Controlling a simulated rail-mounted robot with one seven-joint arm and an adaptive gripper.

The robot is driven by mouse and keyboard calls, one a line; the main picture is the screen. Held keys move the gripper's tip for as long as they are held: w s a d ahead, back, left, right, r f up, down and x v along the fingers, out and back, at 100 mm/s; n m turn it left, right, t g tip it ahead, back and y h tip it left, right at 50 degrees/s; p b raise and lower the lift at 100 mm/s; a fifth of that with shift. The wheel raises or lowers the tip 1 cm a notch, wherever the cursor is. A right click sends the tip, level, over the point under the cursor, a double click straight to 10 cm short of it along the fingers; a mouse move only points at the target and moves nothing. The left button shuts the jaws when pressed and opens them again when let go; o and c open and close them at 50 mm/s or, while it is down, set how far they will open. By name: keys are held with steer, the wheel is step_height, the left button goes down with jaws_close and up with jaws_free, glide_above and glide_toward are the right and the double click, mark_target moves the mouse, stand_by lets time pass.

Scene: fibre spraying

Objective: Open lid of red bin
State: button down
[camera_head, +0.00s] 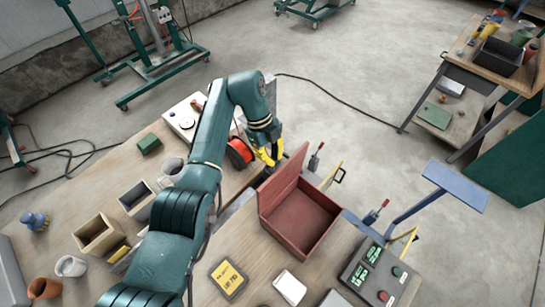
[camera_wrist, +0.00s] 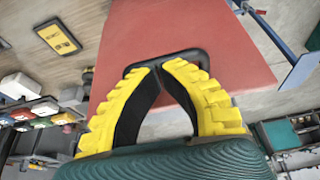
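The red bin (camera_head: 302,218) stands on the table right of the arm, with its empty inside showing. Its red lid (camera_head: 283,182) is raised and tilted up along the bin's left side. In the wrist view the lid (camera_wrist: 200,25) fills the upper middle, with a black loop handle (camera_wrist: 203,57) on it. My gripper (camera_head: 270,155) is at the lid's upper edge. In the wrist view my gripper's yellow fingers (camera_wrist: 160,66) come close together at the handle and look shut on it. The exact contact at the tips is partly hidden.
A red spool (camera_head: 239,153) stands beside the gripper. A yellow sign (camera_head: 228,278), a white item (camera_head: 290,288) and a control box (camera_head: 380,277) lie near the bin's front. A blue-topped stand (camera_head: 455,185) is to the right. Wooden boxes (camera_head: 98,235) stand left of my arm.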

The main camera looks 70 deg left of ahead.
steer(key=v, duration=1.2)
